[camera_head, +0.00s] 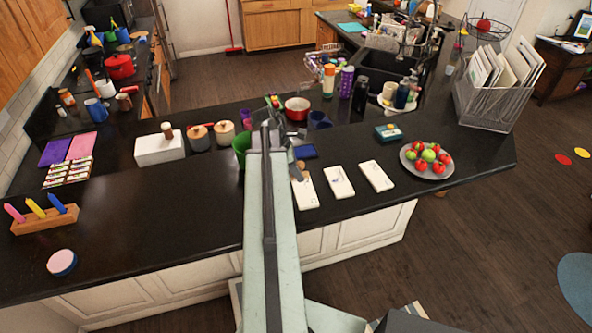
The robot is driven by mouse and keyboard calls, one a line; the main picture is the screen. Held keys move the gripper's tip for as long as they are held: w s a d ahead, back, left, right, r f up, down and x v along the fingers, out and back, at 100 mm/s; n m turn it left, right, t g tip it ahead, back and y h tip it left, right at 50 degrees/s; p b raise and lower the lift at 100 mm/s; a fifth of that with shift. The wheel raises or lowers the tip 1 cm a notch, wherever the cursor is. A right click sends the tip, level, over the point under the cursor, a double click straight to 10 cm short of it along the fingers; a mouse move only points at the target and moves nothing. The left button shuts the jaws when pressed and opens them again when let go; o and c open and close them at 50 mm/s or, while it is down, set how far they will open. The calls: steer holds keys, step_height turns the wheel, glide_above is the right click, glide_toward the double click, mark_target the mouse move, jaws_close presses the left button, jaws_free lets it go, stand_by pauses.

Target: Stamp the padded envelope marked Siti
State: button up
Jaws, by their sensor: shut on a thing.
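Three white padded envelopes lie in a row on the dark counter: a left one (306,194), a middle one (339,181) and a right one (376,176). Each has small dark marks, too small to read, so I cannot tell which is Siti's. My gripper (297,172) is at the upper end of the left envelope, partly hidden by my arm. It is shut on a small brown wooden piece, seemingly the stamp's handle (301,163). Whether the stamp touches the envelope is unclear. A blue ink pad (306,151) lies just behind the gripper.
A green container (240,150) is close left of my arm. A white box (158,150) and lidded jars (199,138) stand farther left.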

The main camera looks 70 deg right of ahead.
mark_target(302, 191)
steer(key=shift+f+b, duration=2.8)
steer(key=shift+f, duration=0.1)
steer(key=shift+s+f+b, duration=0.1)
steer(key=shift+f+b, duration=0.45)
step_height(302, 191, up, 7)
steer(key=p, duration=0.7)
steer(key=shift+r, duration=0.1)
